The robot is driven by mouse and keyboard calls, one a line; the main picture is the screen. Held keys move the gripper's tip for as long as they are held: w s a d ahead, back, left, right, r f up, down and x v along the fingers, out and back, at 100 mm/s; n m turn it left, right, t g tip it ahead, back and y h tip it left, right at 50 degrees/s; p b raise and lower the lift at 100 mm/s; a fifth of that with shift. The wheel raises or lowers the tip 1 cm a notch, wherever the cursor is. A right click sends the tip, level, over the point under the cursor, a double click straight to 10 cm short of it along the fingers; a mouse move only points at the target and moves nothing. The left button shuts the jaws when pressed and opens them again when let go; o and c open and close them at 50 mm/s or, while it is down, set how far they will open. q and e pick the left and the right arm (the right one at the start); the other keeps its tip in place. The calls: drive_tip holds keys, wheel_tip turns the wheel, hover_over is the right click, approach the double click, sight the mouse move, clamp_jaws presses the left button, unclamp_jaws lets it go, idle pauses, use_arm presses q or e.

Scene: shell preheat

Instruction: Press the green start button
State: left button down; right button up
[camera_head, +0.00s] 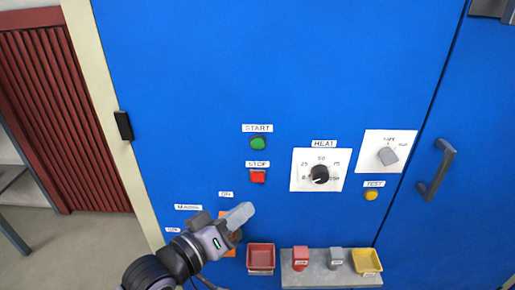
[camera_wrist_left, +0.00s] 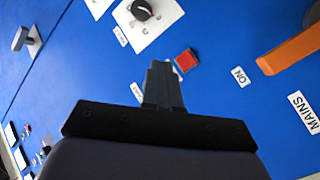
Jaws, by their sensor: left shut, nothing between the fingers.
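The green start button (camera_head: 258,143) sits on the blue panel under the START label, above the square red stop button (camera_head: 258,176). My left gripper (camera_head: 240,214) is shut and empty, below and a little left of both buttons in the head view. In the left wrist view, the shut fingers (camera_wrist_left: 162,72) point toward the panel near the red stop button (camera_wrist_left: 187,61). The green button does not show there; the fingers cover the area beside the stop label. My right gripper is in neither view.
A heat dial (camera_head: 319,174), a selector knob (camera_head: 388,156) and a yellow test button (camera_head: 371,194) lie right of the buttons. An orange mains lever (camera_wrist_left: 290,50) is near my gripper. A red tray (camera_head: 261,257) and grey shelf (camera_head: 300,279) stick out below. A door handle (camera_head: 436,170) is at right.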

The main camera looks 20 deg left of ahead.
sight(258, 143)
use_arm(q)
wheel_tip(258, 143, up, 7)
drive_tip(key=d+h, duration=0.2)
drive_tip(key=shift+w+n+t, duration=0.15)
drive_tip(key=shift+n+t, duration=0.15)
drive_tip(key=shift+n, duration=0.1)
drive_tip(key=shift+w+d, duration=0.1)
drive_tip(key=w+a+b, duration=0.2)
drive_tip(key=w+b, duration=0.1)
drive_tip(key=w, duration=0.5)
drive_tip(key=shift+w, duration=0.2)
idle(1.4)
drive_tip(key=shift+w+a, duration=0.15)
drive_tip(key=shift+w, duration=0.25)
